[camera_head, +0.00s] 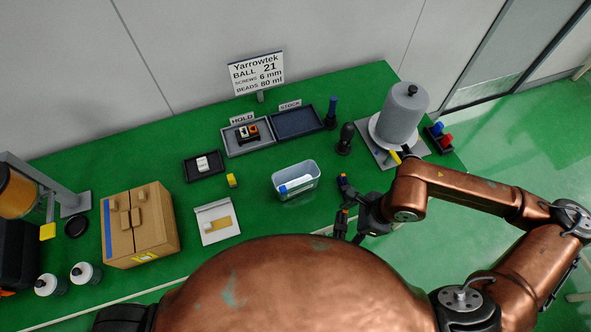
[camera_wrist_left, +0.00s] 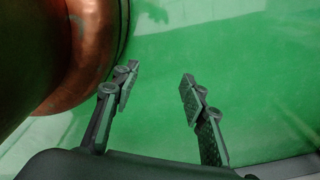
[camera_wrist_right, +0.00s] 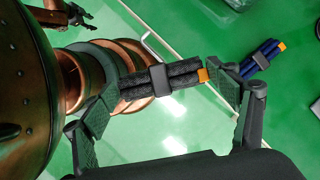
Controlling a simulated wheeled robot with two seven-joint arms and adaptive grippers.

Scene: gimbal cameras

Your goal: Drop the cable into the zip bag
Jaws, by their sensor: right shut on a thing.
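My right gripper (camera_head: 352,222) is shut on a black cable bundle (camera_wrist_right: 160,82) with a dark band around its middle and an orange end. In the right wrist view the bundle spans between the two fingers of the right gripper (camera_wrist_right: 163,88). A blue cable bundle (camera_wrist_right: 262,56) with an orange tip lies on the green table; it also shows in the head view (camera_head: 343,182) just beyond the right gripper. A flat pale bag (camera_head: 217,222), which looks like the zip bag, lies left of the right gripper. My left gripper (camera_wrist_left: 158,82) is open and empty over green floor, outside the head view.
A clear bin (camera_head: 313,174) with a blue-and-white item stands between bag and right gripper. A cardboard box (camera_head: 150,240) stands left of the bag. Trays (camera_head: 262,148) and a sign (camera_head: 257,73) are at the back.

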